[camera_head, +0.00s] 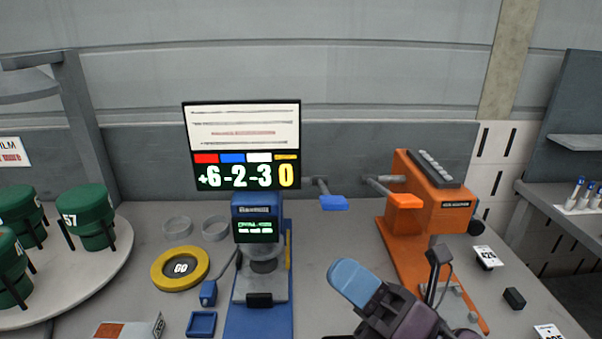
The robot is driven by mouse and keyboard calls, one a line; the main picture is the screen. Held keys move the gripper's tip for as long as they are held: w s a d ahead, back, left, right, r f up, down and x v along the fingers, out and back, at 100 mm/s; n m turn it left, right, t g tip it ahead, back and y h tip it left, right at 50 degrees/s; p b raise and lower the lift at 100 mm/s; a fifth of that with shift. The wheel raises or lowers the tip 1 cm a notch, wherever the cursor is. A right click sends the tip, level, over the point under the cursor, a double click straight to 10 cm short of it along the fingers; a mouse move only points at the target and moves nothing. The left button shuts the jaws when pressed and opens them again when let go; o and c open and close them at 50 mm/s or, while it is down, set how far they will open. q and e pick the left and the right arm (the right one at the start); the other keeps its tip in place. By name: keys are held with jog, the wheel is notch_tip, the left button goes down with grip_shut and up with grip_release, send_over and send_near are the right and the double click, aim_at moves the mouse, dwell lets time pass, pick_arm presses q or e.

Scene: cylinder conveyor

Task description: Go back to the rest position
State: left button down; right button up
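My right gripper (372,300) is in the bottom middle of the head view, over the front of the table between the blue machine and the orange machine. A light blue rounded piece shows at its tip. I cannot tell whether this is a finger pad or something held, nor whether the fingers are open or shut. My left gripper is not in view.
A blue machine (232,322) with a small screen stands left of my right gripper, below a display board (245,128). An orange machine (430,213) stands to the right. A yellow GO button (159,282) and a round platform (92,285) with green drums are left.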

jog(key=w+d+f+m+t+h, duration=0.25)
jog(key=d+f+m+h, duration=0.45)
jog(key=m+h, duration=0.55)
jog(key=w+d+f+m+t+h, duration=0.2)
jog(key=d+f+m+t+h, duration=0.25)
jog(key=d+m+h, duration=0.8)
jog(key=s+d+f+m+g+y, duration=0.3)
jog(key=s+f+m+g, duration=1.1)
jog(key=s+f, duration=0.5)
jog(key=w+f+n+t, duration=0.1)
jog(key=w+f+t, duration=0.5)
jog(key=f, duration=0.4)
jog(key=shift+w+a+n+t+y, duration=0.2)
jog(key=shift+w+n+t+y, duration=0.2)
jog(key=shift+t, duration=0.2)
